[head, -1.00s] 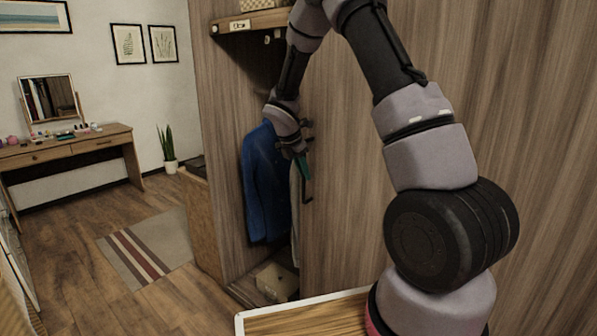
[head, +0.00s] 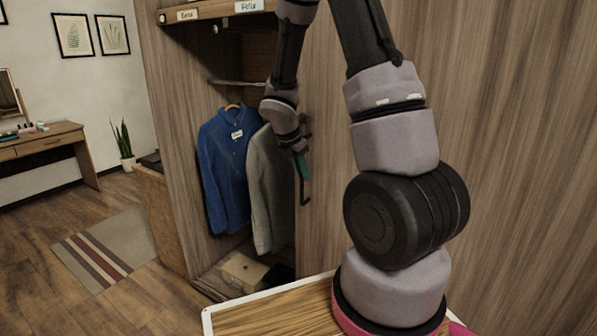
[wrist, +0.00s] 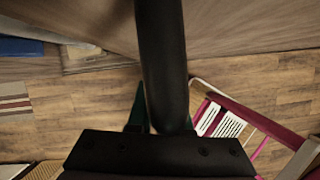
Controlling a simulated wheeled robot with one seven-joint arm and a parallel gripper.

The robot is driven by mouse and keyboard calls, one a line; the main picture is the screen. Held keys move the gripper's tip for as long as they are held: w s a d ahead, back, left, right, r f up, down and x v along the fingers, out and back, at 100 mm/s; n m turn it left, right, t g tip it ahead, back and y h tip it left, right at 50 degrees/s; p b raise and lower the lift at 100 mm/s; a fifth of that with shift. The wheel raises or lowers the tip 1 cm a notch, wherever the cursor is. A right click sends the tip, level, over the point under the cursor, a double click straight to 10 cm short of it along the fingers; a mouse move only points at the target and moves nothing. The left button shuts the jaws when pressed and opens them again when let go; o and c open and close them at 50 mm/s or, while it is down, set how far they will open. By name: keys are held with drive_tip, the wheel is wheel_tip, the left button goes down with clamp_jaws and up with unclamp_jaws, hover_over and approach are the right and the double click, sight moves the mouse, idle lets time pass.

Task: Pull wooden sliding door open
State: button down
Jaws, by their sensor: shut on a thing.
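The wooden sliding door (head: 325,180) is the brown grained panel behind my arm in the head view. It stands partly open, with the wardrobe interior showing to its left. Its dark upright handle (head: 307,192) is near the door's left edge. My gripper (head: 301,165), with green fingers, is shut on the handle. In the wrist view the handle (wrist: 162,60) is a thick dark bar running down between the green fingers of my gripper (wrist: 163,118). The bar hides part of the grip.
A blue jacket (head: 224,165) and a grey garment (head: 266,190) hang in the opening below a labelled shelf (head: 215,12). A box (head: 243,270) lies on the wardrobe floor. A dressing table (head: 45,142), plant (head: 123,142) and striped rug (head: 105,250) are at left.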

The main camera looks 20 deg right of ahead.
drive_tip(key=c, duration=0.8)
unclamp_jaws()
drive_tip(key=shift+c, duration=0.2)
drive_tip(key=v, duration=1)
drive_tip(key=shift+a+r, duration=0.2)
drive_tip(key=shift+r, duration=0.15)
drive_tip(key=shift+s, duration=0.1)
